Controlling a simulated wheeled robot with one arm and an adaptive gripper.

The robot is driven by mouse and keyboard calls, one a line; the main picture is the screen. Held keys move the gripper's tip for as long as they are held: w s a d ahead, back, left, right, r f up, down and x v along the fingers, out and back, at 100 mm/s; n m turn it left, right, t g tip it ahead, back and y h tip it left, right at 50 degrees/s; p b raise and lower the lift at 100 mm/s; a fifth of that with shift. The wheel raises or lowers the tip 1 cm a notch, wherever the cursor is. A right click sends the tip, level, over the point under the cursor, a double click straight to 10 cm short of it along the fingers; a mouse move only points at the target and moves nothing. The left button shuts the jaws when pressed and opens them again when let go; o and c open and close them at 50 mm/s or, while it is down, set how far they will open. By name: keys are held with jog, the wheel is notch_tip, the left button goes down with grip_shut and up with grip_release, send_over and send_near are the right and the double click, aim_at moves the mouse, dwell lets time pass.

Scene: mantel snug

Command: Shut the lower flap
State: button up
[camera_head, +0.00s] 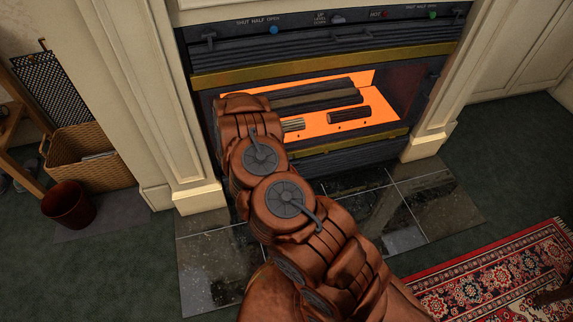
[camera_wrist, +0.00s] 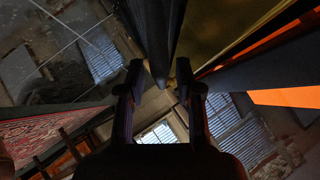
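The lower flap (camera_head: 350,159) appears to be the dark slatted strip under the lower brass trim of the fireplace in the head view. My arm covers its left part, and I cannot tell how far it is open. My gripper is hidden behind my arm in the head view. In the wrist view my gripper (camera_wrist: 160,82) has its two dark fingers apart, with nothing clearly held between them. A dark narrow edge (camera_wrist: 158,45) points down close to the fingertips; I cannot tell whether it touches them or which part it is.
The firebox (camera_head: 390,92) glows orange around logs. An upper slatted flap (camera_head: 350,38) sits above the upper brass trim, under a labelled control panel (camera_head: 340,18). Glossy dark tiles (camera_head: 400,215) lie in front. A basket (camera_head: 90,158), red bin (camera_head: 68,205) and patterned rug (camera_head: 500,275) stand clear.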

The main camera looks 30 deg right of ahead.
jog(key=v, duration=1.2)
jog(key=shift+a, duration=0.1)
jog(key=shift+c, duration=0.4)
